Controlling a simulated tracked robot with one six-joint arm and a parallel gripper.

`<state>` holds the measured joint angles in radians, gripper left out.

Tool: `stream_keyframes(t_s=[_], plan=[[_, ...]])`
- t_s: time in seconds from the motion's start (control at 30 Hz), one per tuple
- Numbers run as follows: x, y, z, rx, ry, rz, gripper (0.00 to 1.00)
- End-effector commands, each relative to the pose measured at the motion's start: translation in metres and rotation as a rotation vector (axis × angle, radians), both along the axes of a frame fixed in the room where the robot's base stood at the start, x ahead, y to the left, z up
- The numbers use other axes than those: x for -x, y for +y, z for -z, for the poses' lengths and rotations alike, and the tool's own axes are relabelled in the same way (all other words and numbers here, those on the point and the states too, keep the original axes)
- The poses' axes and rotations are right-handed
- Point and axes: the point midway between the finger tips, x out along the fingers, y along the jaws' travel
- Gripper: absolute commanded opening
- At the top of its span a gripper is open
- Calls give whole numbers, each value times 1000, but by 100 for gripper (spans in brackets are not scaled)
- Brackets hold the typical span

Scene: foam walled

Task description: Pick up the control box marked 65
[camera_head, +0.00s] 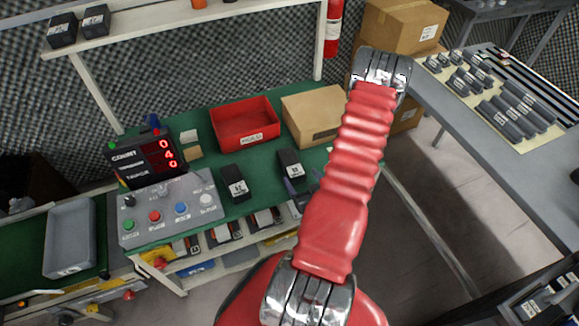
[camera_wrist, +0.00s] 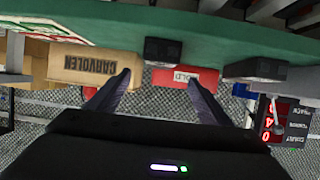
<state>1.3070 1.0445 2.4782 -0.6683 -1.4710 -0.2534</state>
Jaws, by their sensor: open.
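Two black control boxes stand apart on the green bench. The left one (camera_head: 235,187) and the right one (camera_head: 290,164) each have a small white label, too small to read surely, so I cannot tell which is marked 65. Both show upside down in the wrist view: the right one (camera_wrist: 163,51) at top centre and the left one (camera_wrist: 257,69) further right. My gripper (camera_wrist: 160,78) is open and empty, its two dark fingers spread. The right box appears nearly in line with the gap between the fingers. In the head view my red arm hides most of the gripper.
A red bin (camera_head: 246,143) and a cardboard box (camera_head: 316,113) stand behind the control boxes. A red-digit counter (camera_head: 148,158) and a grey button panel (camera_head: 166,216) are at the left. More boxes fill the shelf (camera_head: 205,266) below. A grey table (camera_head: 480,150) stands right.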

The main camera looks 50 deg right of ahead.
Motion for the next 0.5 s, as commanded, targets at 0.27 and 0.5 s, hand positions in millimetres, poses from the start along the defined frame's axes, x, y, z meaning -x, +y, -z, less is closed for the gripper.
stream_keyframes(t_s=[0.27,0.5], plan=[[-30,-18,14,1,-1,-4,73],[-52,-33,25,0,-1,-2,73]])
